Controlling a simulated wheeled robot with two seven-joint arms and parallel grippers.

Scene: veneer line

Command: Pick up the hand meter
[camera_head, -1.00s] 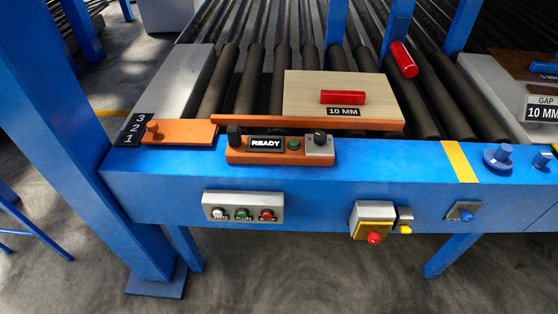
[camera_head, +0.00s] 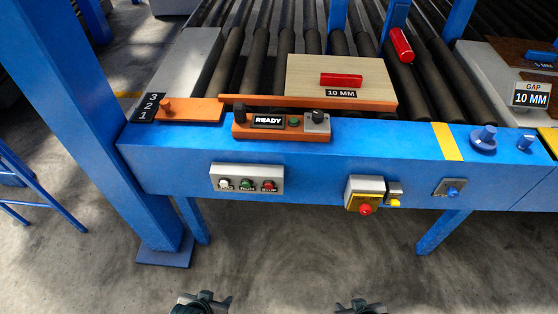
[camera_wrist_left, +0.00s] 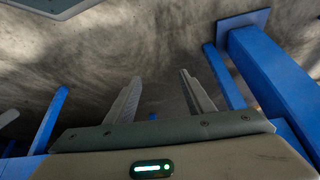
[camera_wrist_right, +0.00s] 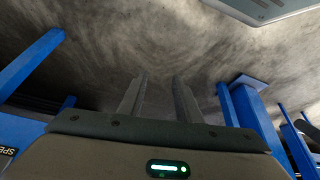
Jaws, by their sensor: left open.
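An orange device with a dark READY display, a green button and a grey end with a black knob (camera_head: 268,134) lies along the front of the blue conveyor frame; it looks like the hand meter. My left gripper (camera_head: 202,302) shows at the bottom edge, well below and apart from it. In the left wrist view its two fingers (camera_wrist_left: 158,84) are apart with only floor between them. My right gripper (camera_head: 361,306) is also at the bottom edge, right of the left one. In the right wrist view its fingers (camera_wrist_right: 161,78) are apart and empty.
A blue beam (camera_head: 330,155) carries a button box (camera_head: 247,178) and a red stop button (camera_head: 365,209). Behind the device are a wooden panel (camera_head: 310,72) with a red block (camera_head: 341,79), an orange strip and rollers. A blue post (camera_head: 95,120) stands left. Floor before the beam is clear.

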